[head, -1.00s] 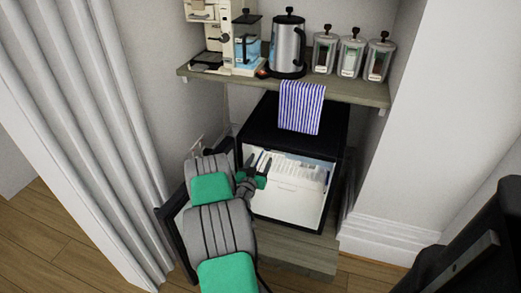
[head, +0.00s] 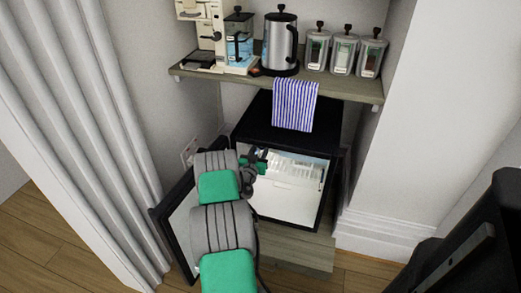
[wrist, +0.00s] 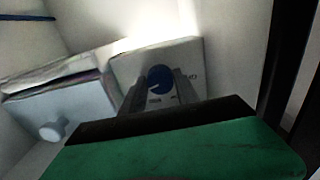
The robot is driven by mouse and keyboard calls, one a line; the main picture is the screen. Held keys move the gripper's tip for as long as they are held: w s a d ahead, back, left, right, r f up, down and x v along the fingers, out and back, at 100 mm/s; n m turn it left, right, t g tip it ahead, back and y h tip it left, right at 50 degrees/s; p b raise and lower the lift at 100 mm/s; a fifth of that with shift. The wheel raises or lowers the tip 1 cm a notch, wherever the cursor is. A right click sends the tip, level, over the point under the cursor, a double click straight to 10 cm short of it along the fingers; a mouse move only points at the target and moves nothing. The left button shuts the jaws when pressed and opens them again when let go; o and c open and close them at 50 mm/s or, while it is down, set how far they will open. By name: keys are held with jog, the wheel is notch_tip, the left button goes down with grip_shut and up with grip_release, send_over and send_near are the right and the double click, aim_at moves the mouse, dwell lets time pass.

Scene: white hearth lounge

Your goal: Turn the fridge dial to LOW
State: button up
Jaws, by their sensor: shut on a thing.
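The small black fridge (head: 287,122) stands open under the shelf, its door (head: 180,225) swung out to the left. My gripper (head: 262,160) is at the upper left of the fridge's opening in the head view. In the wrist view, the round blue dial (wrist: 159,79) sits on a pale housing (wrist: 133,72) inside. My gripper (wrist: 161,88) is shut on the dial, one finger on each side. Small dark lettering shows right of and below the dial, too blurred to read surely. The dial's pointer cannot be made out.
A pale drawer with a round knob (wrist: 53,131) is left of the dial housing. A striped towel (head: 294,104) hangs from the shelf (head: 200,79) over the fridge front. A kettle (head: 280,45), coffee machine and canisters (head: 343,52) stand above. A curtain (head: 90,120) is at left.

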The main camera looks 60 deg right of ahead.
grip_shut()
jog(key=shift+n+b, duration=0.3)
jog(key=shift+n, duration=0.1)
jog(key=n+b, duration=0.2)
jog(key=n, duration=1.7)
jog(key=shift+s+r+b, duration=0.1)
jog(key=shift+s+b, duration=0.05)
jog(key=shift+b, duration=0.25)
dwell(0.3)
